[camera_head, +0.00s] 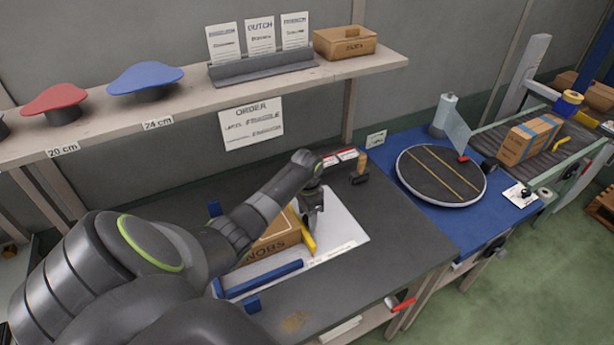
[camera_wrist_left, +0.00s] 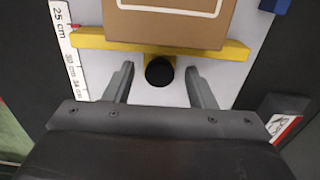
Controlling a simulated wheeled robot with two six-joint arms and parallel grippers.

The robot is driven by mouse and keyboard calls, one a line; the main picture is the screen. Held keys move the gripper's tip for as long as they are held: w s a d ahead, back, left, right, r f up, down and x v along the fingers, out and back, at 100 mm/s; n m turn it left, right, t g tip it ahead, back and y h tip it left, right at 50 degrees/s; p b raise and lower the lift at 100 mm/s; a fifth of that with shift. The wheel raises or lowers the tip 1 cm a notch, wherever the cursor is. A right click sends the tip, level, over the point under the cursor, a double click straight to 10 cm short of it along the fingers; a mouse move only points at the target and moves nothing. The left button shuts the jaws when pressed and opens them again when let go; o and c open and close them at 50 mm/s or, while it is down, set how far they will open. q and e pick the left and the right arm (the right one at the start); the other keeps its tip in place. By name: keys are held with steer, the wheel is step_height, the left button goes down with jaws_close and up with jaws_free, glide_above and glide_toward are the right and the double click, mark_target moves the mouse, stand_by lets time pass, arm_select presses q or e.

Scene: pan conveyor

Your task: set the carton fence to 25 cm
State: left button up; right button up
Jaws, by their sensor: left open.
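The carton fence is a yellow bar (camera_wrist_left: 100,40) with a black round knob (camera_wrist_left: 159,71) on its near side; it also shows beside the carton in the head view (camera_head: 308,243). The bar lies against or very near a brown carton (camera_wrist_left: 170,28), lettered "NOBS" in the head view (camera_head: 276,243). A white scale strip (camera_wrist_left: 66,52) runs past the bar's left end. It reads "25 cm" beyond the bar, with smaller marks nearer me. A small red mark shows at the bar's left end. My left gripper (camera_wrist_left: 160,68) is open, its fingers on either side of the knob, apparently not touching it.
A blue rail (camera_head: 262,281) lies along the carton's front. A stamp-like tool (camera_head: 359,170) stands behind on the dark bench. A round turntable (camera_head: 441,176) and a conveyor with a carton (camera_head: 528,139) are at right.

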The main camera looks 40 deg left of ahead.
arm_select(q)
step_height(320, 180, up, 17)
steer(key=p, duration=0.1)
steer(key=shift+r, duration=0.2)
stand_by(0.8)
